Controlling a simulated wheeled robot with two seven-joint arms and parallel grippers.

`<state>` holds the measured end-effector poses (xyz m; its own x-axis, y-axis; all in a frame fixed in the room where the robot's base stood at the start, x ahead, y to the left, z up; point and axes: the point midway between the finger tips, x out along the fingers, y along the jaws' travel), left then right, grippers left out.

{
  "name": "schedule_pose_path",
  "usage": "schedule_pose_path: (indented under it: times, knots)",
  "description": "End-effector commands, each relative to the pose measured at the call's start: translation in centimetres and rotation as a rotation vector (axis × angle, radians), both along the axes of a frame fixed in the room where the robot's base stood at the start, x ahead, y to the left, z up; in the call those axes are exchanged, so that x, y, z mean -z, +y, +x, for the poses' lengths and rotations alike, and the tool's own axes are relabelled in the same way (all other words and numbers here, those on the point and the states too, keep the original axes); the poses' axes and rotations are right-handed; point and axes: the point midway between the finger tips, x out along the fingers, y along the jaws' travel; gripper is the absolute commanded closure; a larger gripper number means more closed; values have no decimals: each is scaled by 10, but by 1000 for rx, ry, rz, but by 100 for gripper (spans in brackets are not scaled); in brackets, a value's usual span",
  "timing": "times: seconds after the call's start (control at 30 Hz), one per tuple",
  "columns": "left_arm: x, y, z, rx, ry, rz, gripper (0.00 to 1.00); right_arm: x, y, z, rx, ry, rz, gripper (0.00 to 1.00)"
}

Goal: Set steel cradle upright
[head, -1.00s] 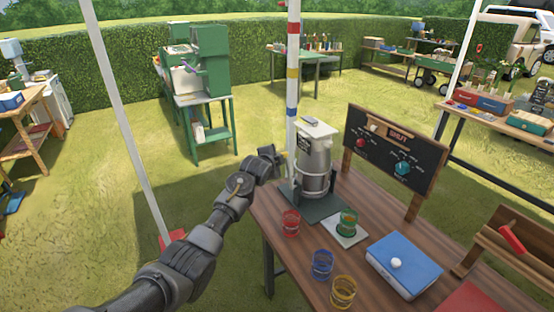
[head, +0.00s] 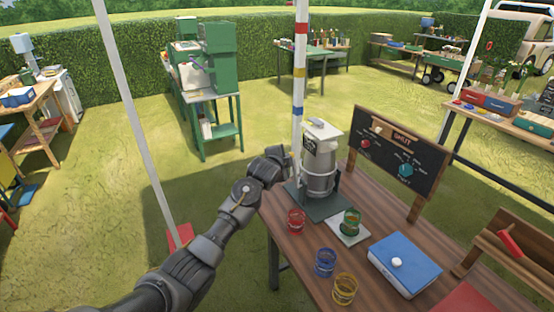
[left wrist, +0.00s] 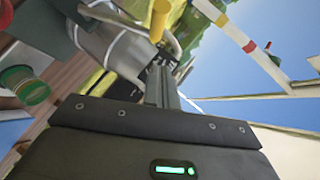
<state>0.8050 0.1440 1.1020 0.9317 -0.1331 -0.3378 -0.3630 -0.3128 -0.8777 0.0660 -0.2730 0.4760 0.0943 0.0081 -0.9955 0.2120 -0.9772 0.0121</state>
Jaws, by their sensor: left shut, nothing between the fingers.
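A grey steel cylindrical machine with a pale top (head: 319,160) stands upright on a dark green base plate (head: 330,208) at the table's far left corner. I cannot make out for certain which part is the steel cradle. My left gripper (head: 285,158) is at the left side of the machine, about mid-height, partly hidden behind my wrist. In the left wrist view its shut, empty fingers (left wrist: 160,85) are close beside the grey metal body (left wrist: 118,48) and a yellow handle (left wrist: 159,20). Whether they touch cannot be told. My right gripper is not in view.
On the wooden table (head: 290,250) are red (head: 296,222), blue (head: 325,263), yellow (head: 344,289) and green (head: 350,222) jars and a blue box (head: 404,264). A black dial board (head: 398,158) stands behind. A striped pole (head: 299,80) rises close by the machine.

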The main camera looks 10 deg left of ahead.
Motion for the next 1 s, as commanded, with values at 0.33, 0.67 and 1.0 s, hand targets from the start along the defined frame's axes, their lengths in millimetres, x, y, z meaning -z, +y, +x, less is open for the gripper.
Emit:
schedule_pose_path:
  times: [0.33, 0.67, 1.0]
  knots:
    - [-20, 7, -51, 3, -3, -1, 100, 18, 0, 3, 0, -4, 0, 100]
    - [-28, 10, -68, 2, 0, -1, 100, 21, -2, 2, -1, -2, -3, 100]
    - [-29, 10, -68, -2, 1, -13, 100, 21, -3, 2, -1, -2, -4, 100]
